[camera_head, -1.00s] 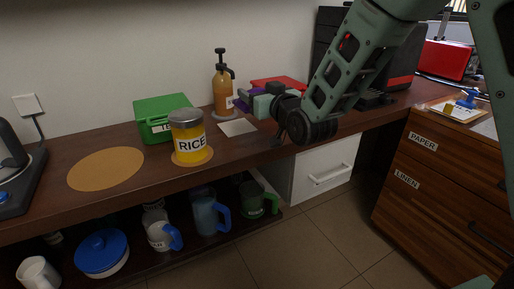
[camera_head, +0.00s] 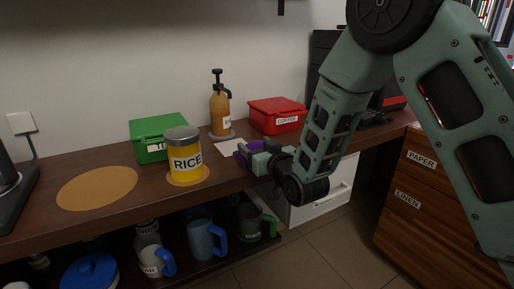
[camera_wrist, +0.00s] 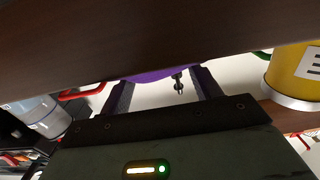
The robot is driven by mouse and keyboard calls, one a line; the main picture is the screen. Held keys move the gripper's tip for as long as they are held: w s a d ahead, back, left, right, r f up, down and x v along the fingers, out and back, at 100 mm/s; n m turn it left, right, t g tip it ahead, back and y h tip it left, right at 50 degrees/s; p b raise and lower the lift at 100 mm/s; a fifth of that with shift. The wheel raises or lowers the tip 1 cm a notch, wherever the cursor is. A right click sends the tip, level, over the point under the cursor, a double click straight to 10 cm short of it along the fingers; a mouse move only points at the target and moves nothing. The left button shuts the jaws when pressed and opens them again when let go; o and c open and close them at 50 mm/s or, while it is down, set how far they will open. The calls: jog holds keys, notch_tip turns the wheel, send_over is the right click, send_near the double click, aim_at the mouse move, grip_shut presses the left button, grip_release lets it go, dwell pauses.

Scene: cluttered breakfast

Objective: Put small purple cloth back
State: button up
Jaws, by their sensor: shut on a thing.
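My gripper (camera_head: 250,155) is shut on the small purple cloth (camera_head: 242,154), just above the front part of the counter (camera_head: 219,185). Only a little purple shows past the fingers. In the wrist view the cloth (camera_wrist: 163,74) shows as a purple strip between the two fingers of my gripper (camera_wrist: 163,88). A pale square (camera_head: 225,146) lies flat on the counter just behind the gripper and is partly covered by it. Whether the cloth touches the counter or the square, I cannot tell.
The yellow rice jar (camera_head: 184,164) stands left of the gripper, with a green box (camera_head: 151,150) behind it. A pump bottle (camera_head: 220,115) and a red coffee box (camera_head: 277,116) stand behind. Drawers labelled paper (camera_head: 421,160) and linen (camera_head: 407,199) are at the right. Mugs stand below.

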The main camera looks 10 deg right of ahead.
jog(key=shift+f, duration=0.1)
jog(key=shift+f, duration=0.15)
jog(key=o, duration=1)
jog(key=shift+r, duration=0.2)
